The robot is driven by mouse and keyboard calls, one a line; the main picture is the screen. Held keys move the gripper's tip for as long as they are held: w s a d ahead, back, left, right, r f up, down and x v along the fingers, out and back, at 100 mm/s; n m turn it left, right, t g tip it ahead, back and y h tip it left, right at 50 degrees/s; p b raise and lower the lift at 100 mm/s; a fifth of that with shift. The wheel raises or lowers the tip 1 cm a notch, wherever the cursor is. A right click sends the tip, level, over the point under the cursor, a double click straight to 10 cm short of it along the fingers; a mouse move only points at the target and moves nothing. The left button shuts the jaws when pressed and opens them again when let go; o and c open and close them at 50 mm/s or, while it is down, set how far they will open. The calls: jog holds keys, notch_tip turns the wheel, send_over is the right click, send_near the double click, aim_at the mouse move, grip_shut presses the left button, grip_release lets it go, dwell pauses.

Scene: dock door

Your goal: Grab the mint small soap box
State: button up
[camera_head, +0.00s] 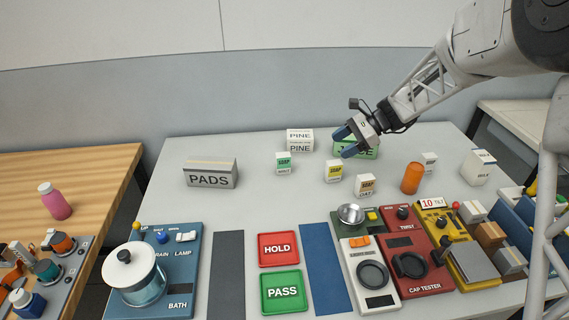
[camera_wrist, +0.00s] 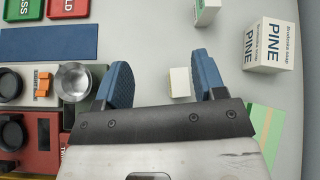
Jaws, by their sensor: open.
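The mint small soap box (camera_head: 284,164), white with a green label, stands upright on the grey table, in front of the white PINE box. In the wrist view it shows at the top edge (camera_wrist: 207,12), partly cut off, beyond my right-hand fingertip. My gripper (camera_head: 345,142) is open and empty, above the table to the right of the mint box and apart from it. In the wrist view, a small pale box (camera_wrist: 180,83), seemingly the yellow-labelled soap box, appears below and between the blue fingers (camera_wrist: 160,70).
The yellow-labelled soap box (camera_head: 334,171) and the oat soap box (camera_head: 365,185) stand nearby. The PINE box (camera_head: 300,141) is behind the mint box; a green box (camera_head: 370,153) is partly hidden by my gripper. An orange cylinder (camera_head: 412,178) stands right. Table left of the mint box is clear up to the PADS box (camera_head: 210,175).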

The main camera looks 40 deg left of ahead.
aim_at(290, 156)
jog(key=a+f+g, duration=0.1)
jog(key=a+f, duration=0.2)
jog(key=a, duration=0.1)
jog(key=a+f+m, duration=0.1)
jog(key=a+f, duration=0.1)
jog(key=a, duration=0.3)
jog(key=a+f+g+y, duration=0.1)
jog(key=a+f, duration=0.2)
jog(key=a, duration=0.2)
jog(key=shift+w+f+m+g, duration=0.1)
jog(key=shift+f+m+g, duration=0.2)
jog(key=shift+x, duration=1.25)
jog(key=shift+x, duration=2.6)
jog(key=shift+f, duration=0.15)
jog(key=c, duration=1)
jog(key=shift+c, duration=0.2)
